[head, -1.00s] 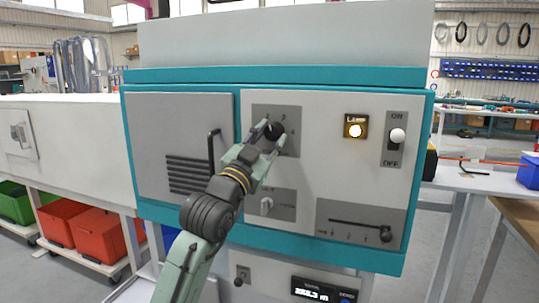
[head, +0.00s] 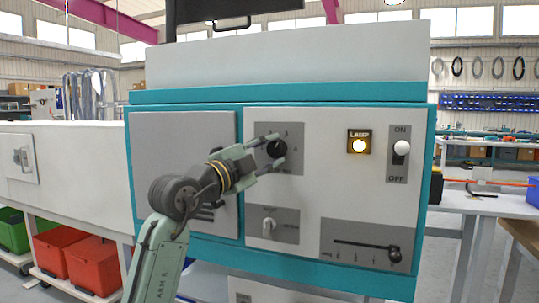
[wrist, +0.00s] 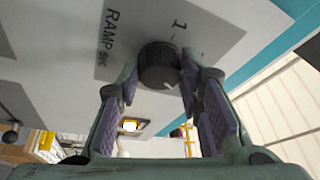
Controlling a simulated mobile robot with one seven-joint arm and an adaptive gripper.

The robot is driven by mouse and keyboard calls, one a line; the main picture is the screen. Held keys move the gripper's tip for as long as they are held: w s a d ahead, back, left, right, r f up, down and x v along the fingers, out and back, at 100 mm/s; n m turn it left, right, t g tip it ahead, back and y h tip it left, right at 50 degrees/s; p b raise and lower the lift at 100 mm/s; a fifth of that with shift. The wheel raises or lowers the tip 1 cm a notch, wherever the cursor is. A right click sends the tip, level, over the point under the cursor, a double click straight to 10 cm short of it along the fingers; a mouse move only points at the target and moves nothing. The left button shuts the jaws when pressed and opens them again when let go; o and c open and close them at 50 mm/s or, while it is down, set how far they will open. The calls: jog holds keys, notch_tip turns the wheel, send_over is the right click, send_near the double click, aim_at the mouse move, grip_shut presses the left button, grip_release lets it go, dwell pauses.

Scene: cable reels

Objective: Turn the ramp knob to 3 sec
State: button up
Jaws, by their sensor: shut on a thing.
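The ramp knob (head: 277,148) is a dark round knob on a grey plate in the upper middle of the machine's front panel. In the wrist view the knob (wrist: 158,66) sits between the two fingers, beside the printed "RAMP sec" and a "1". My gripper (head: 274,151) reaches it from the left. In the wrist view my gripper (wrist: 160,68) is shut on the knob, with one purple pad on each side. The other scale numbers are cut off or too small to read, and I cannot tell which one the knob points to.
Right of the knob are a lit lamp (head: 359,143) and an ON/OFF switch (head: 401,148) with a white ball. Below are a smaller knob (head: 268,225) and a slider lever (head: 367,246). A left panel (head: 185,135) lies behind my arm.

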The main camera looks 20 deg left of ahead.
jog(key=shift+m, duration=0.3)
jog(key=o, duration=1.2)
jog(key=shift+c, duration=0.2)
jog(key=v, duration=1.2)
jog(key=shift+r, duration=0.2)
